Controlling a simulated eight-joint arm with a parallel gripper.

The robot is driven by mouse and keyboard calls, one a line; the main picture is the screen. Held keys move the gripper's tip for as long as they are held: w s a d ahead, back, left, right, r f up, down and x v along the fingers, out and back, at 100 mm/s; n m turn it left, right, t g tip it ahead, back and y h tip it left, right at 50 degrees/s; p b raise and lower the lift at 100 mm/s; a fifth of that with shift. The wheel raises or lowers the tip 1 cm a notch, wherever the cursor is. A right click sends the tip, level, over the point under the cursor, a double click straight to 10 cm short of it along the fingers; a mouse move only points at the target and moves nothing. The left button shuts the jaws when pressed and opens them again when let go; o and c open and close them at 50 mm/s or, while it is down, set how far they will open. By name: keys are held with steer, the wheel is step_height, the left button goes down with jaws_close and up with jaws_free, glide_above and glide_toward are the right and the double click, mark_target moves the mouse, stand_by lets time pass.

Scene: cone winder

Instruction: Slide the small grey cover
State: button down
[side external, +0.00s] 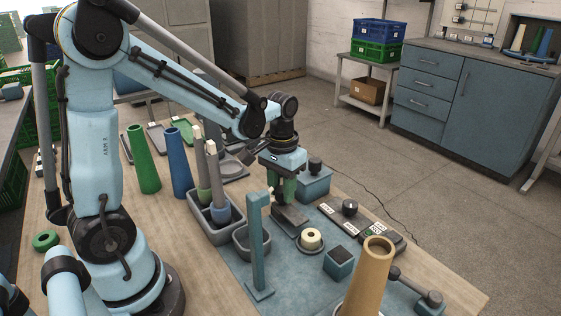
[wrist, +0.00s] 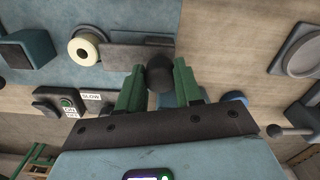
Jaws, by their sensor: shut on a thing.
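The small grey cover (side external: 291,220) is a flat dark-grey plate on the blue-grey work surface. In the wrist view the plate (wrist: 135,57) has a round dark knob (wrist: 160,74) at its right end. My gripper (side external: 283,194) points down over the cover's far end. Its green fingers (wrist: 160,88) stand on either side of the knob, shut on it. In the side view the fingers hide most of the knob. A cream ring (side external: 311,238) sits beside the plate's near end; in the wrist view the ring (wrist: 84,47) lies close to the plate's left end.
A blue post (side external: 258,245) stands left of the cover. A control panel with a knob (side external: 350,208) lies to the right. A blue block (side external: 339,262) and tan cone (side external: 370,280) stand in front.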

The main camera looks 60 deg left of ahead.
mark_target(296, 217)
steer(key=shift+d, duration=2.8)
steer(key=c, duration=0.7)
jaws_free()
steer(key=shift+c, duration=0.2)
steer(key=shift+a, duration=0.1)
step_height(296, 217, up, 12)
steer(key=s+f+m+t, duration=0.3)
steer(key=s+f+t, duration=0.1)
steer(key=s+t, duration=0.2)
steer(key=shift+f+t, duration=0.2)
steer(key=shift+t, duration=0.3)
